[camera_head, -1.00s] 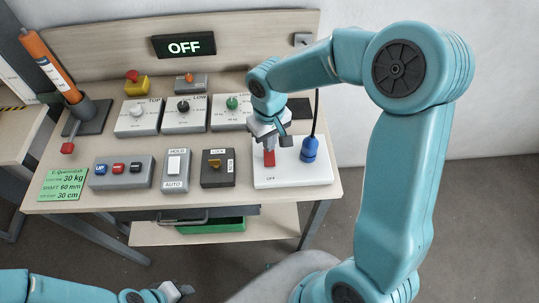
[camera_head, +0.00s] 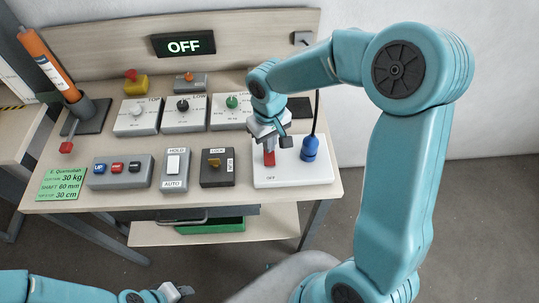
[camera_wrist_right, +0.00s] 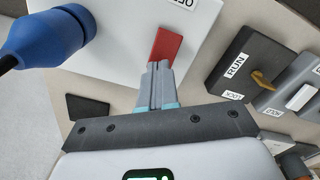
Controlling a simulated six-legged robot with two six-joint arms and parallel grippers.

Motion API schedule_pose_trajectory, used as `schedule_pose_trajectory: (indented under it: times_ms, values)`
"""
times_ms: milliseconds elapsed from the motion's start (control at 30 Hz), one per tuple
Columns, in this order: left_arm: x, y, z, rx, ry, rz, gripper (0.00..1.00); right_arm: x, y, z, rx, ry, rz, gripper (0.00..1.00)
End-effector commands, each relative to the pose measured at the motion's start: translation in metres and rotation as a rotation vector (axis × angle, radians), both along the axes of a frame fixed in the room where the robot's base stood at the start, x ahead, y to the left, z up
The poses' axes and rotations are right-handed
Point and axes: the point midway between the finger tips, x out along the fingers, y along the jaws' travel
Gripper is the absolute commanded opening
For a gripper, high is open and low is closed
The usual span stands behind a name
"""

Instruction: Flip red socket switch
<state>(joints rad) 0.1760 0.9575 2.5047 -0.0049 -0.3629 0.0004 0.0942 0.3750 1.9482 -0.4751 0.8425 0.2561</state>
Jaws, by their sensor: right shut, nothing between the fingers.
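The red socket switch (camera_head: 269,158) stands on a white socket panel (camera_head: 290,177) at the right of the table, with an OFF label at the panel's front. The display (camera_head: 184,44) on the back board reads OFF. My right gripper (camera_head: 268,143) is shut and empty, pointing down at the switch's far end. In the right wrist view the shut fingertips (camera_wrist_right: 158,66) are right at the near end of the red switch (camera_wrist_right: 166,46); I cannot tell whether they touch. My left gripper (camera_head: 178,292) is low at the bottom left, far from the switch; its jaws are too small to judge.
A blue plug (camera_head: 310,148) with a black cable stands on the panel just right of the switch. A black LOCK switch box (camera_head: 217,168) is to the left. Dial boxes (camera_head: 184,115) and a button box (camera_head: 120,171) fill the table further left.

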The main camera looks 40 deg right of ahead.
Motion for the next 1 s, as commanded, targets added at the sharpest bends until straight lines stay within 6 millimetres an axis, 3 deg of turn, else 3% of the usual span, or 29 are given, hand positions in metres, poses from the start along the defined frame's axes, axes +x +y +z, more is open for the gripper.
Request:
schedule_pose_trajectory:
  times_ms: [833,1000]
  values:
    - [0.0,0.0,-0.012,0.0,0.0,0.0,0.31,0.0,0.0,-0.014,0.0,0.002,0.0,0.0]
    - [0.0,0.0,-0.008,0.0,0.0,0.0,0.31,-0.001,0.0,-0.009,0.0,0.003,0.0,0.0]
